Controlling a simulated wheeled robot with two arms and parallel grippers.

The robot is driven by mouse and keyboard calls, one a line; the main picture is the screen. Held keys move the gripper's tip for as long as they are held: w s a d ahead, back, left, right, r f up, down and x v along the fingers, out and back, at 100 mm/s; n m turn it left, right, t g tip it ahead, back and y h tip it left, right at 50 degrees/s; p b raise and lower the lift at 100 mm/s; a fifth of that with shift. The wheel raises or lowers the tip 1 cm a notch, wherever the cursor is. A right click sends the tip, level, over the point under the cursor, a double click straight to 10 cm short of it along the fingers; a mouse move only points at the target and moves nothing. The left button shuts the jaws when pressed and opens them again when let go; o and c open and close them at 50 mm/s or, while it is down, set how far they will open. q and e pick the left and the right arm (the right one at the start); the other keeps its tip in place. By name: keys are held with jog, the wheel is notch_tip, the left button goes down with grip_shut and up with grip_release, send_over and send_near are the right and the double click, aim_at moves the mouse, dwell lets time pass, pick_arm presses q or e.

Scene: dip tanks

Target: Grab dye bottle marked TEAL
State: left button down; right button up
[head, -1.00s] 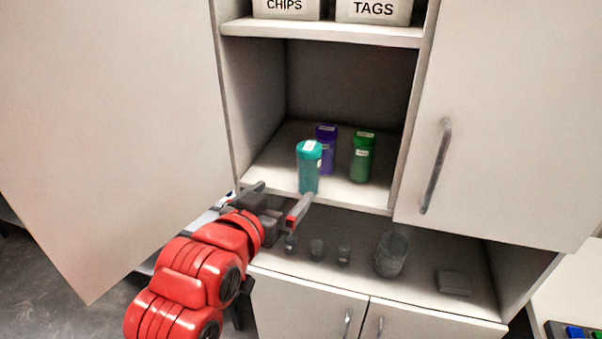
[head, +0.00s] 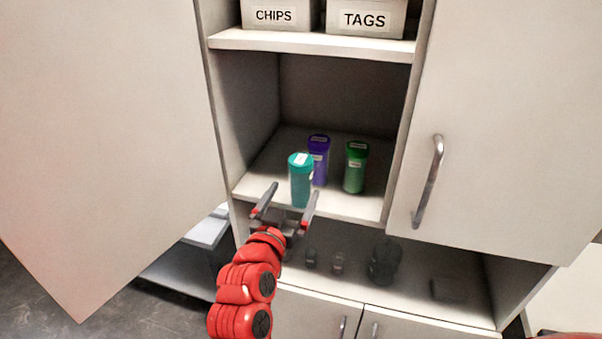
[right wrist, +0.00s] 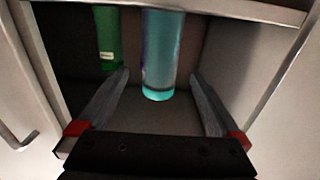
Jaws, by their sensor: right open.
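The teal bottle (head: 301,182) stands upright near the front edge of the cabinet's middle shelf, with a white label on its lid. My right gripper (head: 287,197) is open just in front of it, one finger to each side in the picture. In the right wrist view the teal bottle (right wrist: 162,58) shows between and beyond the open fingers (right wrist: 160,84), with nothing held. Its label text is too small to read. My left gripper is not in view.
A purple bottle (head: 319,162) stands close behind the teal one, and a green bottle (head: 355,168) to its right. Bins marked CHIPS (head: 277,16) and TAGS (head: 366,19) sit above. An open door (head: 100,140) flanks the left. Dark items (head: 384,262) stand below.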

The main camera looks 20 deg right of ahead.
aim_at(297, 185)
jog(key=shift+w+d, duration=0.45)
jog(key=shift+w, duration=0.05)
jog(key=shift+w+d+r+p, duration=0.2)
jog(key=shift+w+p, duration=0.1)
jog(key=shift+p, duration=0.25)
jog(key=p+x, duration=0.2)
jog(key=x, duration=0.1)
jog(key=shift+w+d+p, duration=0.15)
jog(key=shift+w+p, duration=0.05)
jog(key=shift+p, duration=0.15)
jog(key=shift+w+d+f, duration=0.15)
jog(key=shift+w+d, duration=0.05)
jog(key=shift+w, duration=0.25)
grip_shut()
